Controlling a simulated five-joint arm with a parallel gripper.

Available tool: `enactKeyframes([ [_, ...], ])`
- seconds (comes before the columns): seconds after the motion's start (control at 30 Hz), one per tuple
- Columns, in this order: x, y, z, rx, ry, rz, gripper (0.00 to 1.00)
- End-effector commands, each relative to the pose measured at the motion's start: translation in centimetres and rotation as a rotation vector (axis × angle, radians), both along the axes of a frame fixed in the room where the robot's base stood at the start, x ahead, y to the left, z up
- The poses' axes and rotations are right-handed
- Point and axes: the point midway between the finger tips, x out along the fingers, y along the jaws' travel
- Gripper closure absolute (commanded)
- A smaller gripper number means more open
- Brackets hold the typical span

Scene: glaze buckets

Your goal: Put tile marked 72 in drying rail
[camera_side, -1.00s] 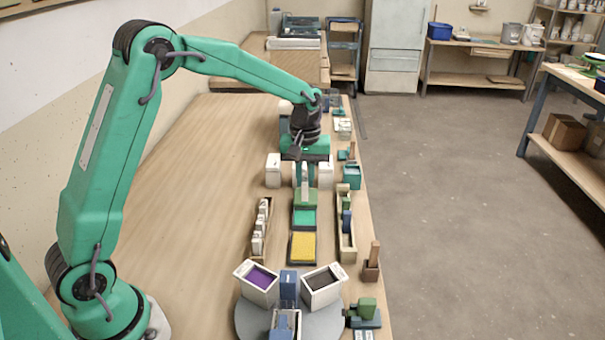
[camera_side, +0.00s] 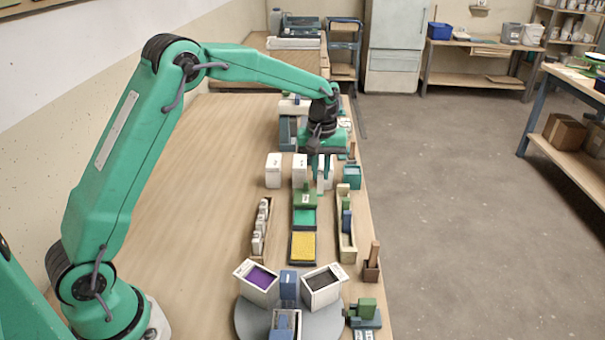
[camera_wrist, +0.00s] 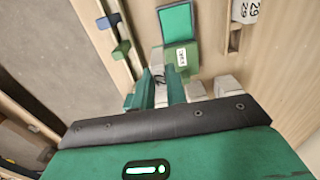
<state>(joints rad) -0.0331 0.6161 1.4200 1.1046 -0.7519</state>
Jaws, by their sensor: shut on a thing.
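My gripper (camera_side: 322,174) is low over the right end of a row of white blocks, and its fingers also show in the wrist view (camera_wrist: 158,92). It is shut on a white block (camera_wrist: 160,96), mostly hidden between the fingers. A long tan rail (camera_side: 348,243) at the right holds green and blue pieces. Another rail (camera_side: 258,258) at the left holds several white tiles (camera_side: 259,235) with dark marks. I cannot read 72 on any tile, and I cannot tell which rail is the drying rail.
Two white blocks (camera_side: 273,170) (camera_side: 300,171) stand left of my gripper. A green labelled block (camera_side: 304,196) sits behind a green pad and a yellow pad (camera_side: 303,246). Two white buckets (camera_side: 256,285) (camera_side: 323,287) stand on a grey disc. The table's left side is clear.

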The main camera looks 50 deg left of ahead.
Motion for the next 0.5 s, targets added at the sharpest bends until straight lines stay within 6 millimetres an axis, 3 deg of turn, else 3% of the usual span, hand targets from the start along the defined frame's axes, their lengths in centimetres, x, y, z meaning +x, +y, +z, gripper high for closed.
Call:
enactKeyframes([
  [0.2, 3.4, -0.7, 0.0, 0.000, 0.000, 0.000, 1.00],
  [0.5, 6.6, -1.7, -0.1, 0.000, 0.000, 0.000, 1.00],
])
